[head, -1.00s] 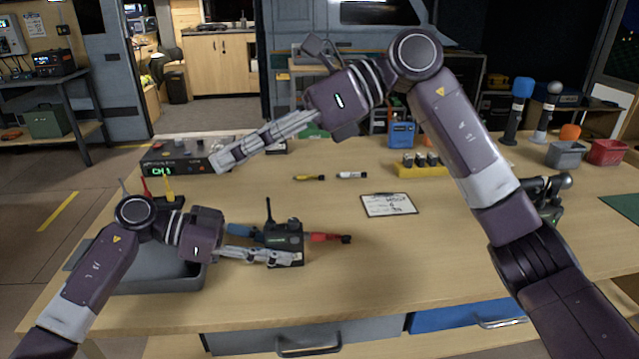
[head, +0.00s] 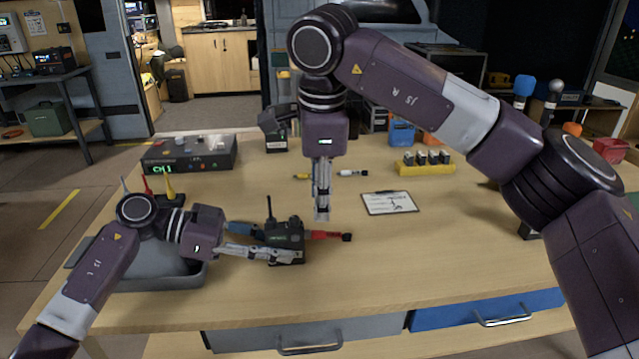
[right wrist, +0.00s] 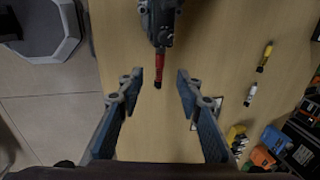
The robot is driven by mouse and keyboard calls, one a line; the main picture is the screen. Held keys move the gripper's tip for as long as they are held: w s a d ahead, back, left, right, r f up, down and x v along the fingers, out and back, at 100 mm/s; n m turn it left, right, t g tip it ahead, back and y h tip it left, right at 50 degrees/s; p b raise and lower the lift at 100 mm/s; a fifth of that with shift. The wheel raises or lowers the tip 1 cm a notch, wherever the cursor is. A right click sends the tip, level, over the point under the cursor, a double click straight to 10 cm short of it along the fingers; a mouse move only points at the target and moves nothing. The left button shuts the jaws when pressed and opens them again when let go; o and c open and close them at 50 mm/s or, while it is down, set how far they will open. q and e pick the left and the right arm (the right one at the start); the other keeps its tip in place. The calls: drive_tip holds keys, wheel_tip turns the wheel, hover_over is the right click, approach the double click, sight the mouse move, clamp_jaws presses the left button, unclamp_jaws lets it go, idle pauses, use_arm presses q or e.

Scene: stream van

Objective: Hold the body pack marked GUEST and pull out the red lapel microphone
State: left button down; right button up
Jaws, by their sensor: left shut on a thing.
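The body pack (head: 284,236) is a dark box with a short antenna, lying on the wooden table; any marking on it is too small to read. The red lapel microphone (head: 325,236), with a black tip, sticks out of its right side. A blue plug (head: 245,231) sticks out of its left side. My left gripper (head: 298,257) is shut on the body pack from the left. My right gripper (head: 322,214) points down above the table, just beyond the red microphone. In the right wrist view its fingers (right wrist: 156,92) are open and empty, with the red microphone (right wrist: 159,70) between and ahead of them.
A grey tray (head: 150,281) stands left of the pack, partly behind my left arm. A clipboard (head: 390,203), two markers (head: 345,173) and a yellow battery holder (head: 426,168) lie to the right and back. A receiver box (head: 190,154) stands back left. The front right table is clear.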

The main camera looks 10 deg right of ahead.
sight(319, 232)
drive_tip(key=f, duration=0.3)
drive_tip(key=w+f, duration=0.1)
drive_tip(key=f, duration=0.5)
drive_tip(key=shift+w, duration=0.4)
drive_tip(key=shift+c, duration=0.2)
drive_tip(key=shift+r, duration=0.1)
clamp_jaws()
